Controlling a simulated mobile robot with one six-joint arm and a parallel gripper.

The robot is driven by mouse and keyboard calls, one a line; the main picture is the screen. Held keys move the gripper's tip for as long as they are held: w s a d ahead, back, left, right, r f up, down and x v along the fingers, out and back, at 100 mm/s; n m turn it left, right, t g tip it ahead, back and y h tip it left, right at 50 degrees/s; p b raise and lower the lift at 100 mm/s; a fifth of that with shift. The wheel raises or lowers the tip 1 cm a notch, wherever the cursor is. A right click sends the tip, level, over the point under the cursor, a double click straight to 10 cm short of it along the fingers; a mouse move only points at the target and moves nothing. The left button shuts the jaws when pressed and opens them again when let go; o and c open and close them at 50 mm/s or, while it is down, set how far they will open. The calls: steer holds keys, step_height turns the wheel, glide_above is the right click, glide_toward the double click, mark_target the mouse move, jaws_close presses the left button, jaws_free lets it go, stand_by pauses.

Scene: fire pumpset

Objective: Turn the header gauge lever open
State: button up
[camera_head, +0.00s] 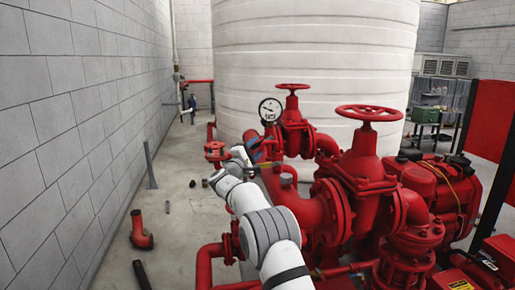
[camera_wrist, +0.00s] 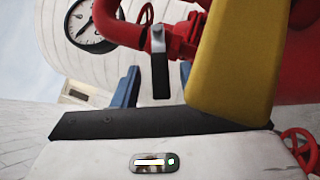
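The header gauge (camera_head: 270,109) has a white round dial and stands on the red pipework left of a red handwheel valve; it also shows at the top left of the wrist view (camera_wrist: 93,22). Below it in the wrist view, a lever (camera_wrist: 160,76) with a silver top and dark handle hangs from the red pipe. My gripper (camera_wrist: 156,80) is open, with one blue finger on each side of the lever in the picture. I cannot tell whether the fingers reach around it or touch it. In the head view my gripper (camera_head: 258,150) is near the pipe below the gauge, and the lever is not clear there.
A yellow part (camera_wrist: 232,60) fills the wrist view's right side, close to the camera. Red handwheels (camera_head: 368,113) and thick red pipes crowd the right. A large white tank (camera_head: 315,55) stands behind. The floor along the left wall has loose parts, including a red elbow (camera_head: 141,232).

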steer(key=shift+b+v, duration=0.7)
steer(key=shift+v, duration=2.25)
steer(key=shift+d, duration=0.1)
steer(key=shift+c, duration=0.2)
